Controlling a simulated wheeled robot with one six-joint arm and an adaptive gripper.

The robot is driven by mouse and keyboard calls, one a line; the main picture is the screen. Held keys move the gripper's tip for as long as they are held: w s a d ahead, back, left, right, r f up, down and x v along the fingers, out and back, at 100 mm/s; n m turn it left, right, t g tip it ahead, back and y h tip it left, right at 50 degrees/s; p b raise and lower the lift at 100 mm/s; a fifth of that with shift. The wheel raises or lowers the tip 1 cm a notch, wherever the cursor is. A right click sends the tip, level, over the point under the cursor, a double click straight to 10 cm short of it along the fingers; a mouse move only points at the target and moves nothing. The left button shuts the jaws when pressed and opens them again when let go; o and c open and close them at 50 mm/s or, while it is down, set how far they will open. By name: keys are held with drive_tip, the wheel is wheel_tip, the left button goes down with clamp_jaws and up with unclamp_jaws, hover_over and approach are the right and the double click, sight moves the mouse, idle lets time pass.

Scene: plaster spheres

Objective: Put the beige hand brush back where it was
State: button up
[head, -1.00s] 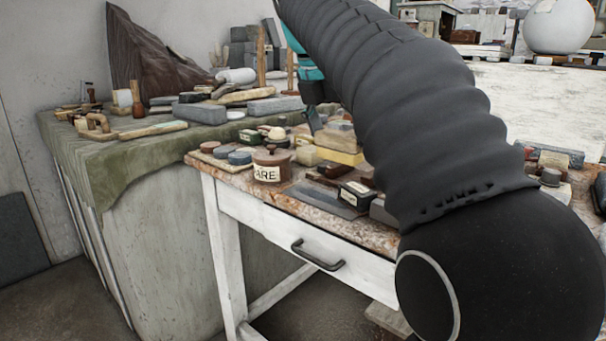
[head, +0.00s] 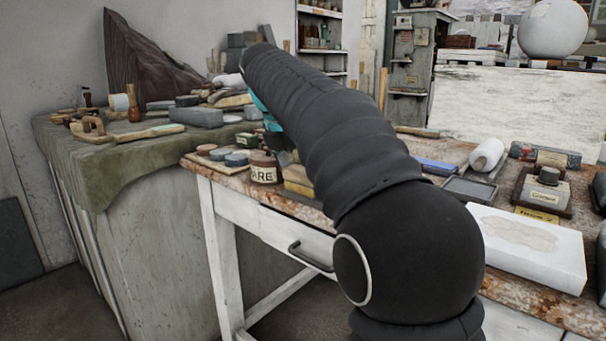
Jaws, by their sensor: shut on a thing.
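My gripper (head: 276,140) shows only in part beyond my dark arm, at the far left end of the white-legged table. A teal part of its wrist shows beside the arm. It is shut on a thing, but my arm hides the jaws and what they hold. I cannot make out the beige hand brush for certain. A tan block (head: 298,179) lies on the table just below and right of the gripper; I cannot tell whether they touch.
The cloth-covered bench (head: 120,165) at left holds tools and stone blocks. At right are a white slab (head: 525,245), a white roll (head: 487,154) and a dark-framed tray (head: 470,190).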

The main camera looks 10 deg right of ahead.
drive_tip(key=shift+f, duration=0.1)
drive_tip(key=o, duration=0.7)
drive_tip(key=p+v, duration=0.2)
drive_tip(key=v, duration=1)
